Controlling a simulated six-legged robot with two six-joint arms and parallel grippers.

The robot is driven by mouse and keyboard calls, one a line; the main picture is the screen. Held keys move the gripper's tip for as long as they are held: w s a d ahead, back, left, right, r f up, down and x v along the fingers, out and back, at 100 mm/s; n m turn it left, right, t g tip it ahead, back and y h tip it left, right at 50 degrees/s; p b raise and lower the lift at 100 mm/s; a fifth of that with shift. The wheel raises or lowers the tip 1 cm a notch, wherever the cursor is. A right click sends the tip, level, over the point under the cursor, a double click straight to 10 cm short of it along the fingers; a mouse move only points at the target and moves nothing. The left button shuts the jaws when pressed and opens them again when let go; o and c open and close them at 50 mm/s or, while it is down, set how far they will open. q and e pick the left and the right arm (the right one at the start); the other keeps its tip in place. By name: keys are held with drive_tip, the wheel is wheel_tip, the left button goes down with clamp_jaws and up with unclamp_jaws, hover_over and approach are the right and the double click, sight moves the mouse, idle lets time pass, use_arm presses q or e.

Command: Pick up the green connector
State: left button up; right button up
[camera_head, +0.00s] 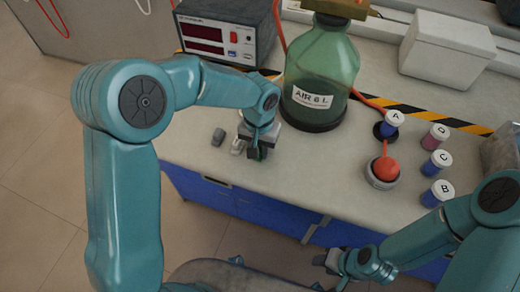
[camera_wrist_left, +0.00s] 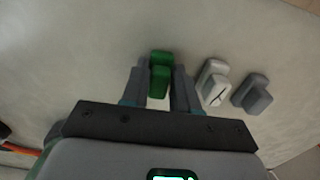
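The green connector (camera_wrist_left: 160,75) is between the two fingers of my left gripper (camera_wrist_left: 161,84) in the left wrist view. The fingers lie against its sides with no clear gap, so the gripper looks shut on it. The connector appears at or very near the bench top. In the head view my left gripper (camera_head: 256,152) points down at the bench's front part, and only a little green shows under it. My right gripper (camera_head: 328,262) is low in front of the bench, away from the connectors; its finger opening is unclear.
A light connector (camera_wrist_left: 214,84) and a dark grey one (camera_wrist_left: 252,94) lie beside the green one. A green bottle (camera_head: 320,75) stands behind my left gripper. A meter box (camera_head: 225,30), a red-topped round jar (camera_head: 383,172) and several lettered blue and red vials (camera_head: 437,162) are around.

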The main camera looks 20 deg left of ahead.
use_arm(q)
clamp_jaws()
drive_tip(key=shift+r, duration=0.15)
